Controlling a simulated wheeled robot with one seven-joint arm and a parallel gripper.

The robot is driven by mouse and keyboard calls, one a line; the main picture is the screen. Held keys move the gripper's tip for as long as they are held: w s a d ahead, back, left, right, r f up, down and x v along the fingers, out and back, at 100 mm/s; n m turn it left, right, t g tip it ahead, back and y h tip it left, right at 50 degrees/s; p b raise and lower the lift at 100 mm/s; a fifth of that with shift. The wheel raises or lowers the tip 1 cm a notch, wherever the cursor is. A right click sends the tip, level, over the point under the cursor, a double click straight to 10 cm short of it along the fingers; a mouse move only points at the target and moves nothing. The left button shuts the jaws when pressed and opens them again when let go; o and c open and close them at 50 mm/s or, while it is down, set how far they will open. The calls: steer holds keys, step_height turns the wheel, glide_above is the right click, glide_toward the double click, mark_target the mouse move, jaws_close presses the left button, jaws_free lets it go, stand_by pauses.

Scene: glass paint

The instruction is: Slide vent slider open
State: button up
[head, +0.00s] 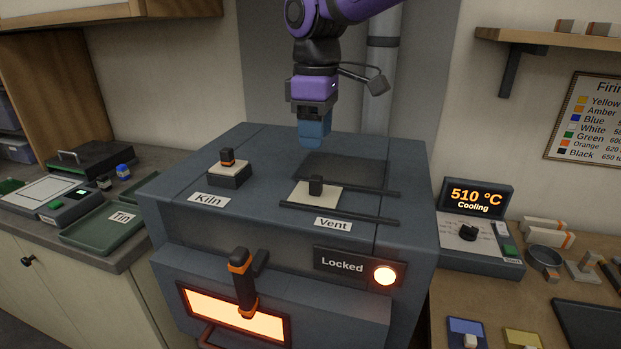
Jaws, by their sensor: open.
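The vent slider (327,197) is a pale plate with a small dark upright knob (316,186), on top of the grey kiln (262,155). It sits between two dark rails (356,217), toward their left end, behind the "Vent" label (333,224). A dark rectangular panel or opening (343,171) lies behind it. My gripper (314,143) points down above the kiln top, behind the knob and apart from it. Its blue fingers are open and hold nothing visible; the gap between them does not show from this side.
The front has an upright orange-banded handle (243,283), a glowing window and a "Locked" panel (343,264). A display (475,198) at right reads 510 °C, Cooling. Space above the slider is clear.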

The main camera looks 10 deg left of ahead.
mark_target(316, 177)
step_height(316, 177, down, 10)
steer(key=shift+r, duration=0.15)
steer(key=shift+c, duration=0.2)
